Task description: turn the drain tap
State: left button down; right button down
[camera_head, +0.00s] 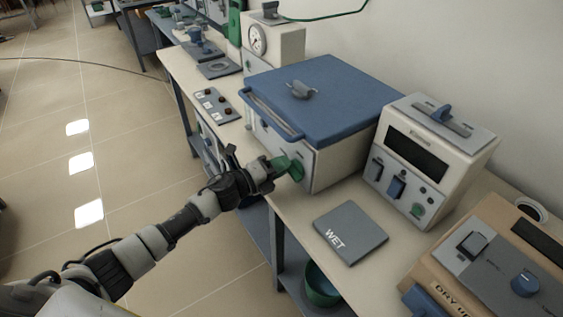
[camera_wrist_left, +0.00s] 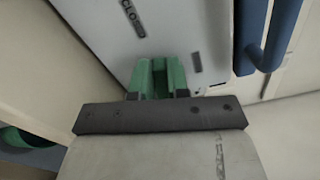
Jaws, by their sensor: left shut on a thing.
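The green drain tap (camera_head: 296,171) sits low on the front of a white box with a blue lid (camera_head: 325,95). My left gripper (camera_head: 281,165) reaches it from the left and is shut on it. In the left wrist view the green tap (camera_wrist_left: 160,80) shows at the gripper's tips, against the white front panel (camera_wrist_left: 175,30). A label that seems to read CLOSED (camera_wrist_left: 133,18) is printed above and left of the tap there. A small dark mark (camera_wrist_left: 197,62) is to its right. The jaws partly hide the tap. My right gripper is not in view.
A blue bar handle (camera_head: 272,115) runs along the lid's front edge. A grey WET pad (camera_head: 350,232) lies on the bench to the right, near a white control unit (camera_head: 436,160). A green bucket (camera_head: 321,285) stands below the bench. The floor at left is clear.

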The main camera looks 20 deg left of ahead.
pick_arm(q)
jog(key=shift+a+f+n+p, duration=0.1)
jog(key=shift+f+n+p, duration=0.1)
jog(key=shift+n, duration=0.6)
jog(key=shift+f+n+p, duration=0.1)
jog(key=shift+n+p, duration=0.1)
jog(key=shift+n, duration=0.6)
jog(key=c, duration=1.1)
grip_release()
jog(key=shift+f, duration=0.1)
jog(key=b+v, duration=0.1)
jog(key=v, duration=0.9)
jog(key=shift+s+a, duration=0.3)
